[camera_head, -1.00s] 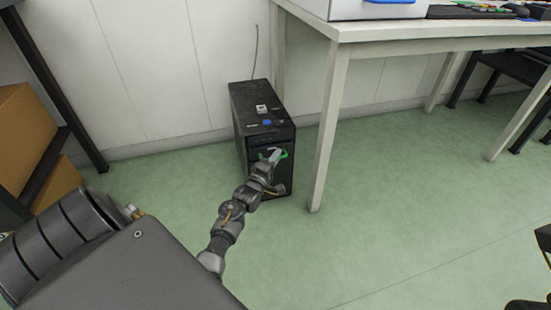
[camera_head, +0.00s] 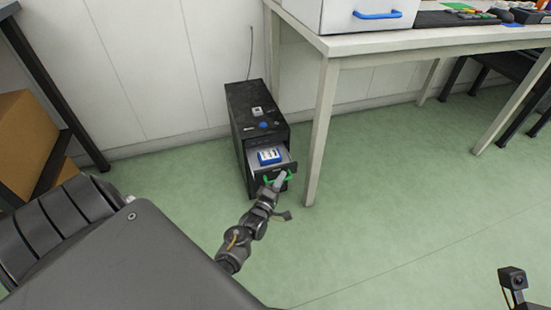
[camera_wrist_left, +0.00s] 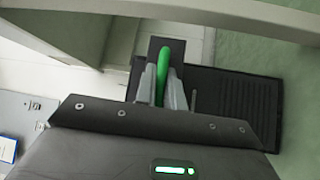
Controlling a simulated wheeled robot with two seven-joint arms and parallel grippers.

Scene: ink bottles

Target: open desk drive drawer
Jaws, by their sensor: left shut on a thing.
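The black desk drive cabinet (camera_head: 240,135) stands on the floor against the wall, left of the table leg. Its drawer (camera_head: 285,157) is pulled out toward me, and a blue and white item (camera_head: 269,157) lies inside. My left gripper (camera_head: 277,182) is at the green handle (camera_head: 290,176) on the drawer front. In the left wrist view the green handle (camera_wrist_left: 162,72) runs between the fingers of my left gripper (camera_wrist_left: 161,90), which are shut on it. The right gripper is not clearly in view; a small dark part shows at the lower right.
A white table (camera_head: 330,45) stands to the right, its near leg (camera_head: 320,135) close beside the cabinet. A shelf with cardboard boxes (camera_head: 25,130) is at the left. The green floor (camera_head: 400,220) in front is clear.

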